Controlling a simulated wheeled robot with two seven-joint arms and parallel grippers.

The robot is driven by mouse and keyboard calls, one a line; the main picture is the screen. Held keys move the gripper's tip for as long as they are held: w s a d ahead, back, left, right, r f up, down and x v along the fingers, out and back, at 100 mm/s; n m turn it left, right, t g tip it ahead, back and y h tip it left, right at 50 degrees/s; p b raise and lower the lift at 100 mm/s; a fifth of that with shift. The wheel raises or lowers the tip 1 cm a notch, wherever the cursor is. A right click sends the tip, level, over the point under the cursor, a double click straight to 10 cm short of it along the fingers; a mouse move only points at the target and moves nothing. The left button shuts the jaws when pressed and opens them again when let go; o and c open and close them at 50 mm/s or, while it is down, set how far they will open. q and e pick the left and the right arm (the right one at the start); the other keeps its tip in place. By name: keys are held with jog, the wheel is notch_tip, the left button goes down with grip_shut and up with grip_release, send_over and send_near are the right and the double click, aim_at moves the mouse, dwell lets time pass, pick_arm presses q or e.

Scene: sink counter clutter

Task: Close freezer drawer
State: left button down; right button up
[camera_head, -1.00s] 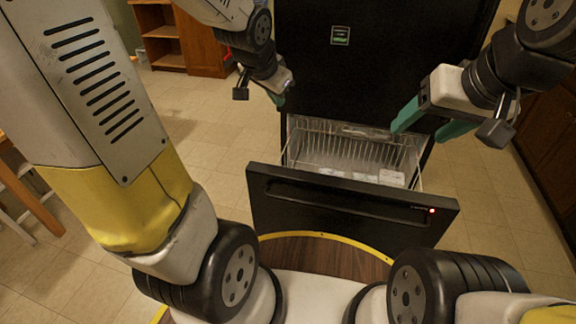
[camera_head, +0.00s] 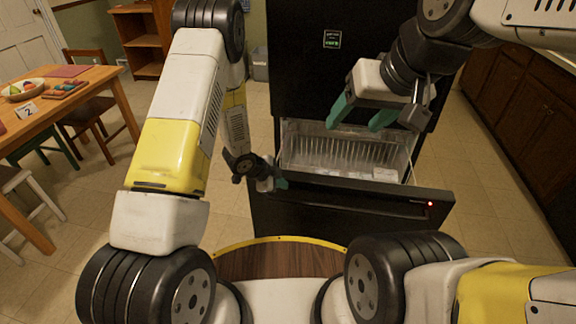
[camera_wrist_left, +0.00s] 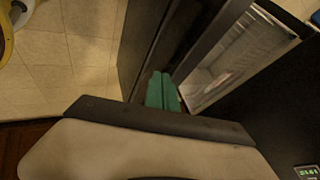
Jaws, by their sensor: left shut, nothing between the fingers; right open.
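The black freezer drawer (camera_head: 350,208) at the bottom of the black fridge is pulled out. Its wire basket (camera_head: 335,150) shows, with pale packages inside. The drawer also fills the upper middle of the left wrist view (camera_wrist_left: 225,65). My left gripper (camera_head: 282,183) is at the left end of the drawer front's top edge. Its teal fingers are shut with nothing between them, and they also show in the left wrist view (camera_wrist_left: 162,88). I cannot tell whether they touch the drawer. My right gripper (camera_head: 354,127) is open and empty, over the back of the basket.
A wooden table (camera_head: 95,85) with a bowl, chairs and stools stands at the left. Brown cabinets (camera_head: 525,115) line the right side. A wooden shelf (camera_head: 140,40) stands at the back left. Tiled floor is clear on both sides of the drawer.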

pick_arm(q)
send_near(302, 186)
notch_tip(302, 186, down, 5)
jog(key=s+d, duration=0.2)
jog(key=shift+w+a+r, duration=0.1)
jog(key=shift+w+r, duration=0.1)
jog(key=shift+w, duration=0.4)
jog(key=shift+w+r, duration=0.2)
jog(key=shift+w, duration=0.4)
jog(key=shift+w+d, duration=0.2)
jog(key=shift+w, duration=0.45)
jog(key=shift+w, duration=0.1)
